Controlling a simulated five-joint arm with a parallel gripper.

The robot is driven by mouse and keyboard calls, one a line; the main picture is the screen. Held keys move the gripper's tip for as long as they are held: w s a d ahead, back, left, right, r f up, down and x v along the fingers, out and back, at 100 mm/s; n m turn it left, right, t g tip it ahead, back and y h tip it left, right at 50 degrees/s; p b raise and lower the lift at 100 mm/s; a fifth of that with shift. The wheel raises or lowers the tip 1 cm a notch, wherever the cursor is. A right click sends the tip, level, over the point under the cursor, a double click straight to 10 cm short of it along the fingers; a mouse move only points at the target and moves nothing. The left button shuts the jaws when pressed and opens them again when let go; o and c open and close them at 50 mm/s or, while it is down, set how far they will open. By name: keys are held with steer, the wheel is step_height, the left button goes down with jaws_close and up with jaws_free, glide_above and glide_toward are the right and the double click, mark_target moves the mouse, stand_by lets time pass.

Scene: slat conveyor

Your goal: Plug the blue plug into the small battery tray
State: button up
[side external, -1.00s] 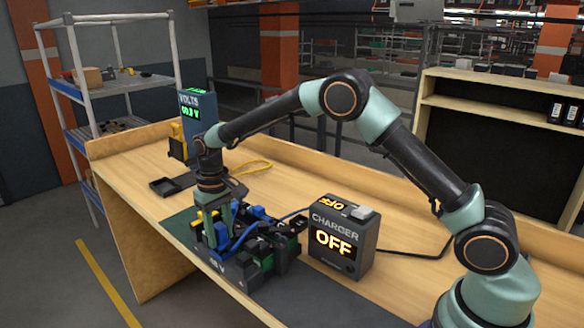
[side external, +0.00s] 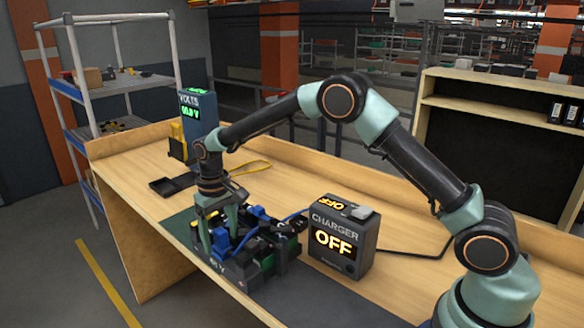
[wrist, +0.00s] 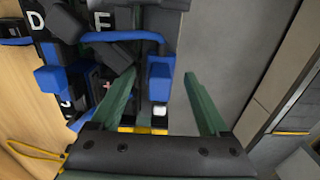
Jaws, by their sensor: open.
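The small battery tray (side external: 246,268) is a dark block with black and blue parts on the bench's front mat. In the wrist view its dark top, with white letters, fills the upper left (wrist: 78,52). A blue plug (wrist: 160,80) with a blue cable (wrist: 125,37) stands between my gripper's spread fingers. It also shows in the side view (side external: 222,241), partly behind a finger. My gripper (side external: 221,243) is open, pointing down over the tray's left end, and shows in the wrist view (wrist: 160,75) with gaps on both sides of the plug. How deep the plug sits is hidden.
Another blue block (wrist: 51,79) is on the tray's left in the wrist view. A charger box (side external: 342,238) reading OFF stands right of the tray. A voltmeter (side external: 198,112) with a green display stands at the back left. The back middle bench is fairly clear.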

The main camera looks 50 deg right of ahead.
step_height(320, 180, up, 12)
stand_by(0.4)
steer(key=s+d+r+t, duration=0.2)
steer(key=s+d+r, duration=0.2)
steer(key=s, duration=0.4)
steer(key=s+d+r+t, duration=0.25)
steer(key=s+r, duration=0.25)
steer(key=s, duration=0.3)
steer(key=s+d+f+t, duration=0.1)
steer(key=s+d+f, duration=0.1)
steer(key=s, duration=0.5)
steer(key=shift+d+f, duration=0.4)
steer(key=shift+f, duration=0.3)
